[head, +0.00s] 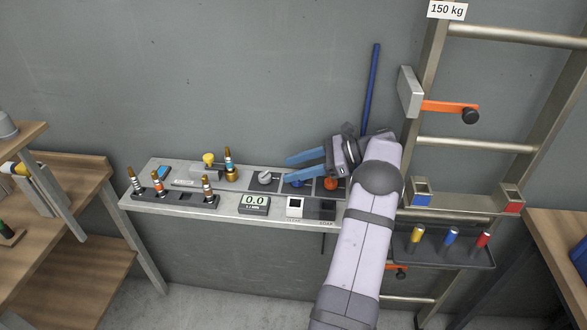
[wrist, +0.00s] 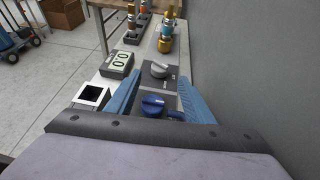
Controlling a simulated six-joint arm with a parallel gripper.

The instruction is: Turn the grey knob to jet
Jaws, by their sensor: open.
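The grey knob (head: 265,177) sits on a dark plate on the narrow wall shelf, left of my gripper. It also shows in the wrist view (wrist: 160,69), just beyond my fingertips and roughly centred between them. Its labels are too small to read. My gripper (head: 287,171) is open and empty, its blue fingers pointing left along the shelf. In the wrist view (wrist: 159,77) the fingers are spread, with a blue knob (wrist: 153,104) showing between them nearer the palm. No finger visibly touches the grey knob.
An orange-red knob (head: 330,184) is under my wrist. A display reading 0.0 (head: 254,204) and a white switch box (head: 295,207) stand at the shelf's front. Several brass fittings (head: 157,184) stand to the left. A ladder (head: 430,100) rises on the right, and the wall is close behind.

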